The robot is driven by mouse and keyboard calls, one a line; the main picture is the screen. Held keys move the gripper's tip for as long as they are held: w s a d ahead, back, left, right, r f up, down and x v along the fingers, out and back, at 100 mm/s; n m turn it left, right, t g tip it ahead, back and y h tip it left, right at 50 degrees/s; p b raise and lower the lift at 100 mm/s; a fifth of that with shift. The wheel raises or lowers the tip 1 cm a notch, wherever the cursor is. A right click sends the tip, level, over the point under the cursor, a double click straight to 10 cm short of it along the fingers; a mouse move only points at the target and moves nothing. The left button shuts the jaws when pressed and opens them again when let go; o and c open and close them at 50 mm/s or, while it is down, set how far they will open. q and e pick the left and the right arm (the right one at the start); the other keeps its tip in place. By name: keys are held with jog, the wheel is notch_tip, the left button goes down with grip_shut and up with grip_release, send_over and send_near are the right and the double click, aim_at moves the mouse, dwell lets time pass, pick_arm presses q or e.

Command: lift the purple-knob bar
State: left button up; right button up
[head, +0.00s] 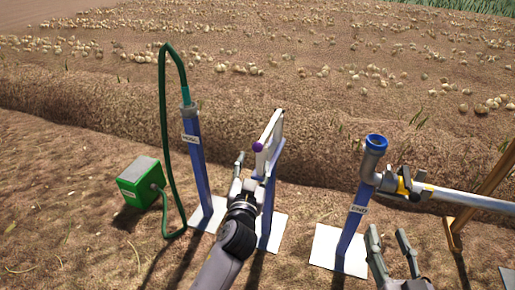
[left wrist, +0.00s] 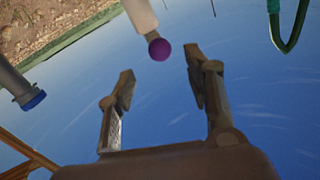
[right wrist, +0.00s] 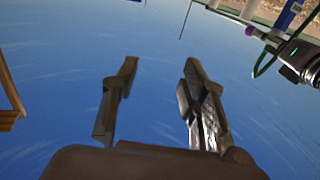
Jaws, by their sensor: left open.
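The pale bar (head: 270,132) with a purple knob (head: 258,147) at its near end sits on top of the middle blue post (head: 268,205). My left gripper (head: 248,168) is open just below and to the left of the knob. In the left wrist view the knob (left wrist: 159,49) and bar end (left wrist: 141,15) appear ahead of the open fingers (left wrist: 158,78), between them in the picture, with no visible contact. My right gripper (head: 390,240) is open and empty at the lower right. The knob also shows small in the right wrist view (right wrist: 250,31).
Left stands a blue HOSE post (head: 196,160) with a green hose (head: 163,120) running to a green box (head: 140,182). Right stands a blue END post (head: 354,215) with an elbow pipe (head: 374,155) and a grey pipe (head: 465,200). A wooden support (head: 482,190) is at the right edge.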

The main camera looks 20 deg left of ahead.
aim_at(257, 151)
pick_arm(q)
jog(key=w, duration=0.2)
jog(key=w+a, duration=0.1)
jog(key=w, duration=0.2)
jog(key=w+b, duration=0.1)
jog(key=w, duration=0.1)
jog(key=shift+w+a, duration=0.15)
jog(key=shift+w, duration=0.2)
jog(key=shift+w+a, duration=0.1)
jog(key=shift+w, duration=0.4)
pick_arm(e)
notch_tip(257, 151, up, 6)
jog(key=t+y, duration=0.1)
jog(key=t, duration=0.2)
jog(key=shift+s+a+r+t+y, duration=0.15)
jog(key=shift+s+a+t+y, duration=0.15)
jog(key=shift+s+y, duration=0.15)
pick_arm(q)
jog(key=shift+c, duration=0.3)
grip_shut()
pick_arm(e)
jog(key=shift+h, duration=0.25)
